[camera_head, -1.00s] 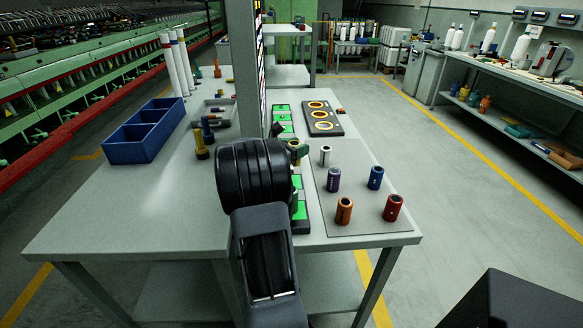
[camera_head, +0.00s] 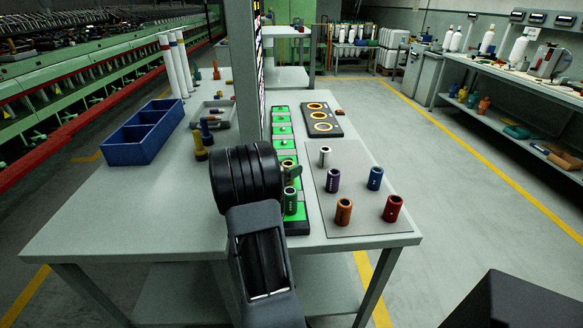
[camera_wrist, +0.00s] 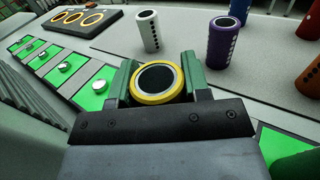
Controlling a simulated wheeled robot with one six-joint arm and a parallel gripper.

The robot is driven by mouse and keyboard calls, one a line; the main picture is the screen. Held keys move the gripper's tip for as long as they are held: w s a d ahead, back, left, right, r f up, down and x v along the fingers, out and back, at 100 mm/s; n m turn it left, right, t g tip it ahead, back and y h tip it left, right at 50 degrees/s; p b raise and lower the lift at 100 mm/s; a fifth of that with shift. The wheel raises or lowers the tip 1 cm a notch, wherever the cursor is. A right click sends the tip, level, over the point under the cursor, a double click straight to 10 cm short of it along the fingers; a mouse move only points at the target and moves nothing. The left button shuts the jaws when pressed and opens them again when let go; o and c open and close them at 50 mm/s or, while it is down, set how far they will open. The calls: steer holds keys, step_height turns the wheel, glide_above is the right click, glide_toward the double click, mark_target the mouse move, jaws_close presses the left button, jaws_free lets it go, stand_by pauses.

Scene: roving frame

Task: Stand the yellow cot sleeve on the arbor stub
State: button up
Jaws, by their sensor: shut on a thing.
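The yellow cot sleeve (camera_wrist: 138,98) is upright in my gripper (camera_wrist: 158,84), with its yellow rim and dark open bore facing the wrist camera. The green fingers are shut on either side of it. In the head view my gripper (camera_head: 291,172) is over the near part of a strip of green pads (camera_head: 281,118). Metal stubs stand on the pads; one stub (camera_wrist: 98,86) shows left of the sleeve in the wrist view. The sleeve's lower end and whatever is under it are hidden, so I cannot tell whether it touches a stub.
A green sleeve (camera_head: 290,203) stands on the strip close to my gripper. White (camera_head: 324,156), purple (camera_head: 333,181), blue (camera_head: 375,178), orange (camera_head: 343,212) and red (camera_head: 392,208) sleeves stand on a grey mat to the right. A dark ring tray (camera_head: 322,120) lies behind; a post stands left.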

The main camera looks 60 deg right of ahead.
steer(key=shift+s+a+f+b, duration=0.1)
steer(key=shift+f+b, duration=0.35)
steer(key=shift+f, duration=0.35)
steer(key=shift+c, duration=0.4)
steer(key=o, duration=1.1)
steer(key=shift+o, duration=0.2)
